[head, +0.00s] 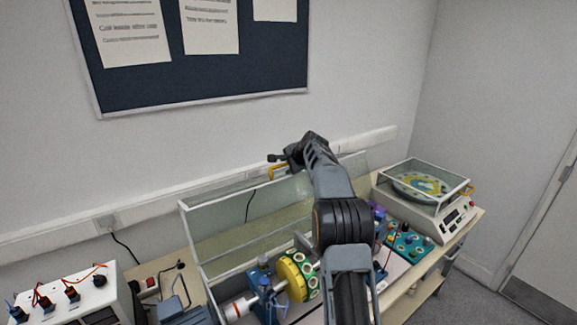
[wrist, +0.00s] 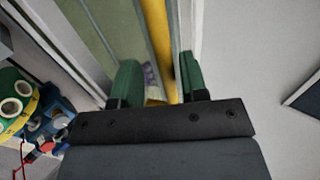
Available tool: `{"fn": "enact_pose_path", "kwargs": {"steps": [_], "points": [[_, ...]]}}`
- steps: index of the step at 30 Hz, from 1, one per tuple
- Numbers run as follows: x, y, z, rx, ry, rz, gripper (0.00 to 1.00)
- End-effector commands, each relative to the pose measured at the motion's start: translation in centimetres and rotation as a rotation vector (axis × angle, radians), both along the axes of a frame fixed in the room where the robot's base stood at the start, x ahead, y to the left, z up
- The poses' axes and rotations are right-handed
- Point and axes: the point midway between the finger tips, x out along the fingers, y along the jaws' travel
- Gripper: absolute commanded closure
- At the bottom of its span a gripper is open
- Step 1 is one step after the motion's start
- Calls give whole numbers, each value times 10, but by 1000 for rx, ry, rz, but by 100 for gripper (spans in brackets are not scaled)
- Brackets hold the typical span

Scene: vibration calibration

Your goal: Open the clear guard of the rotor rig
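The rotor rig's clear guard (head: 225,222) stands raised behind the rotor in the head view, its top edge near the back wall. Its yellow handle (head: 278,169) is at that top edge. The yellow rotor disc (head: 291,279) is uncovered in front of it. My gripper (head: 279,158) is at the handle, and my arm hides part of the guard and rig. In the wrist view, the green fingertips of my gripper (wrist: 158,80) are apart, with the yellow handle (wrist: 158,45) running between them. A gap shows on the left of the handle; contact on the right is unclear.
A second device with a clear cover (head: 425,185) stands on the right of the bench. A teal block (head: 408,242) lies beside it. A white box with knobs (head: 70,295) is at the front left. The wall and its trunking (head: 150,208) are close behind the guard.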

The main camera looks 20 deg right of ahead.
Motion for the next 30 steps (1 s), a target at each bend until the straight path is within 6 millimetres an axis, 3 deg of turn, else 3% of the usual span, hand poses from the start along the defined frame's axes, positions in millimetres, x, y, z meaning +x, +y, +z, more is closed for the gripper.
{"fn": "enact_pose_path", "kwargs": {"steps": [5,18,30], "points": [[-14,-3,12,-1,-4,-2,60],[-78,-13,69,-2,-2,-1,60],[-101,-16,90,-1,0,1,60]]}}
